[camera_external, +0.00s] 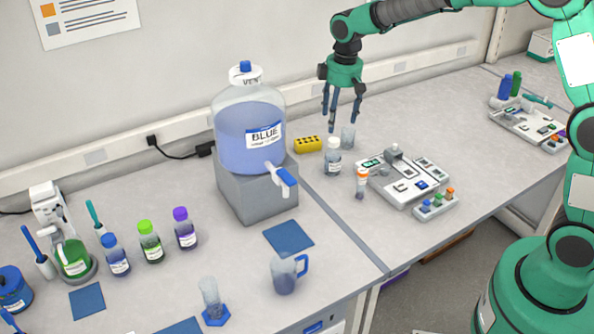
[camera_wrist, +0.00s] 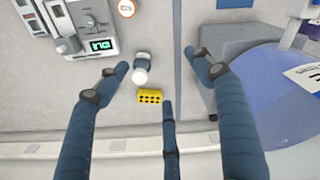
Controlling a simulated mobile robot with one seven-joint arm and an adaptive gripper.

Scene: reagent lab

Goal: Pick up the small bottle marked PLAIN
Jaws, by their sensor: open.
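A small clear bottle with a white cap (camera_external: 333,159) stands upright on the right-hand bench; its label is too small to read, so I cannot confirm PLAIN. Its white cap (camera_wrist: 140,76) shows in the wrist view between my spread fingers. My gripper (camera_external: 338,118) is open and empty, pointing down, above the bench near this bottle and apart from it. In the wrist view my gripper's blue fingers (camera_wrist: 158,82) are wide apart. A small orange-capped vial (camera_external: 361,185) stands to the bottle's right, nearer the camera.
The large BLUE carboy (camera_external: 248,137) stands on a grey block (camera_external: 262,199). Several colour-capped bottles stand at left.

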